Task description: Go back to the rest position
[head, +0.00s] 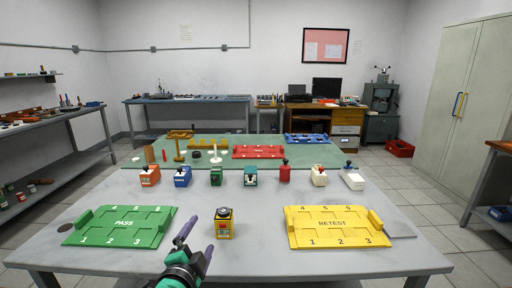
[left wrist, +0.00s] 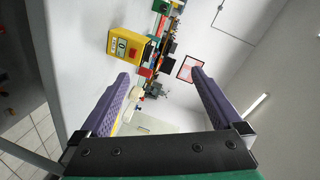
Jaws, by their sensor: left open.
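My left gripper (head: 196,246) reaches in from the bottom of the head view, low over the front of the grey table, with its purple fingers apart and nothing between them. The left wrist view also shows its open fingers (left wrist: 160,88). A yellow block-like device (head: 224,224) with a dark round top stands on the table just right of the fingertips, apart from them. It also shows in the left wrist view (left wrist: 124,48). My right gripper is not in the head view.
A green PASS tray (head: 122,240) lies left and a yellow RETEST tray (head: 335,241) lies right, both without devices. Several small coloured devices, among them a red one (head: 285,173), stand in a row behind. A green mat (head: 330,153) with a red rack (head: 258,152) lies farther back.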

